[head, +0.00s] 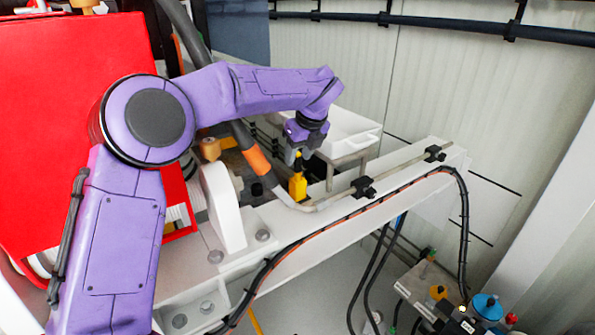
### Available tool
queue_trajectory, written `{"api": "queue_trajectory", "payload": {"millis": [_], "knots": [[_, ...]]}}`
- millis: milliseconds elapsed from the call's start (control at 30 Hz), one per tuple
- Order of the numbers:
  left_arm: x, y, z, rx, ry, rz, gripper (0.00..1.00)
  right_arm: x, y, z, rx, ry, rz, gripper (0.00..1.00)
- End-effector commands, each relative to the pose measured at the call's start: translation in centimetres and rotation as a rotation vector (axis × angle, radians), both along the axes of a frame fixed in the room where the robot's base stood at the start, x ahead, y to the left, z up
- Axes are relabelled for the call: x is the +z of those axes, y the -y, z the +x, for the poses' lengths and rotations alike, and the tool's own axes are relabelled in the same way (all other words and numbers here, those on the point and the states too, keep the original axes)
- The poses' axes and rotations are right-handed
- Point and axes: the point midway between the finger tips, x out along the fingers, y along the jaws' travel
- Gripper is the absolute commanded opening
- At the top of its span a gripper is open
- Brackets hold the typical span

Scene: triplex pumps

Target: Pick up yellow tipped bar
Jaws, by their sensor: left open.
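The yellow tipped bar (298,186) stands roughly upright by the white beam, its yellow part showing below my left gripper. My left gripper (297,158) is at the end of the purple arm, pointing down, right above the yellow part. The jaws are open around or just over the bar's upper end; I cannot tell if they touch it. The bar's lower end is hidden behind the beam's edge. My right gripper is not in view.
A white beam (400,172) with a pipe and black clamps (363,187) runs to the right. A white box (345,130) stands behind the gripper. A dark hose with an orange band (257,161) passes close on the left. A red panel (60,110) fills the left.

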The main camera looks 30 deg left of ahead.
Motion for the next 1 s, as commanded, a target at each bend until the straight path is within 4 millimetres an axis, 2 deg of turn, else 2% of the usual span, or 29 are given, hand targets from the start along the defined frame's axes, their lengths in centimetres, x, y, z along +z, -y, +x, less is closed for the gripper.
{"api": "queue_trajectory", "payload": {"millis": [100, 267, 300, 433, 800, 867, 1000], "knots": [[-0.9, -0.4, 0.1, 0.002, -0.001, -0.001, 0.46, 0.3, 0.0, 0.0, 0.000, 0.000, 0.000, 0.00], [-1.0, -0.4, 0.1, 0.002, 0.001, 0.000, 0.46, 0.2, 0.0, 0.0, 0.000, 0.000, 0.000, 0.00], [-1.0, -0.4, 0.1, 0.002, 0.001, 0.000, 0.42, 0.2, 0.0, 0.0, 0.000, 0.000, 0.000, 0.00], [-0.9, -0.4, 0.1, 0.002, 0.001, 0.000, 0.00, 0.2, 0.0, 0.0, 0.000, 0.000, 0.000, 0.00], [-0.6, -0.4, 0.1, 0.002, 0.002, 0.000, 0.00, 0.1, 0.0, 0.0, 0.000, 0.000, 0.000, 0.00], [0.1, -0.4, 0.2, 0.002, 0.005, 0.001, 0.00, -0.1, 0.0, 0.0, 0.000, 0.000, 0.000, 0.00], [3.3, -0.4, 0.2, 0.004, 0.008, 0.001, 0.00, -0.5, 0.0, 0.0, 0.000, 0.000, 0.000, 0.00]]}}
